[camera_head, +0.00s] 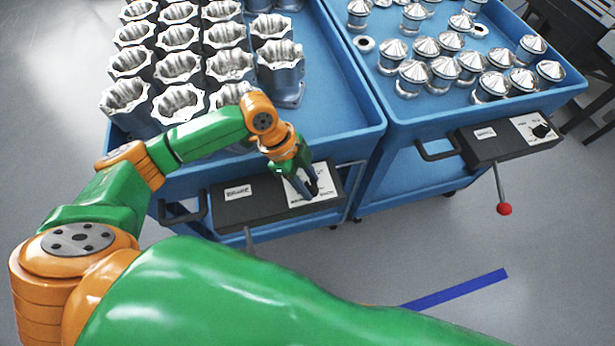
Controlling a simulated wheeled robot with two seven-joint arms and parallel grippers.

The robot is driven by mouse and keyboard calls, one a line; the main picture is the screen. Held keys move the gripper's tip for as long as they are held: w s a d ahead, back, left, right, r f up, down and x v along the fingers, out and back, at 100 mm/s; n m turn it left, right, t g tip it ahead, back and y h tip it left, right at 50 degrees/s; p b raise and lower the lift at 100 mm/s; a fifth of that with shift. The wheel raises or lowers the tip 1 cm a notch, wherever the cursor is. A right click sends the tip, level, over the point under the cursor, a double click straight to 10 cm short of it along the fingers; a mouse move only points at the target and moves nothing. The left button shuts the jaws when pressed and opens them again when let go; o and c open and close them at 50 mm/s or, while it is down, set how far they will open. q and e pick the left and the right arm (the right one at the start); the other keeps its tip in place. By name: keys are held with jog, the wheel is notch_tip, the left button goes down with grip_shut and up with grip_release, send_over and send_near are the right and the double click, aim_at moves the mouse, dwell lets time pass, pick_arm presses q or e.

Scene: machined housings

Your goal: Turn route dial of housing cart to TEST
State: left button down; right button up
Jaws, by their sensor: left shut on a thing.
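The housing cart is the blue cart (357,118) on the left, loaded with silver machined housings (183,66). On its front edge is a black control box (262,206) with white label plates. My left gripper (312,192) reaches down over the right-hand white plate of this box. Its dark fingers are shut on the route dial, which is mostly hidden between them. I cannot read the dial's pointer position or the plate's small lettering. My right gripper is not in view.
A second blue cart (447,116) stands close on the right, with silver cone-topped parts (443,70). Its black box (505,142) has a dark knob (541,130) and a red-tipped lever (504,209). A blue floor stripe (455,289) lies in front on open grey floor.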

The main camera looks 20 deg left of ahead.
pick_arm(q)
jog(key=shift+m+g, duration=0.5)
jog(key=shift+m, duration=0.5)
jog(key=shift+w+f+m+g, duration=0.1)
jog(key=shift+m+g, duration=0.2)
jog(key=shift+m, duration=0.6)
jog(key=shift+m+g+y+b, duration=0.5)
jog(key=shift+m+g+b, duration=0.25)
jog(key=shift+m, duration=1.45)
jog(key=shift+c, duration=2.1)
grip_release()
jog(key=shift+w+d, duration=0.1)
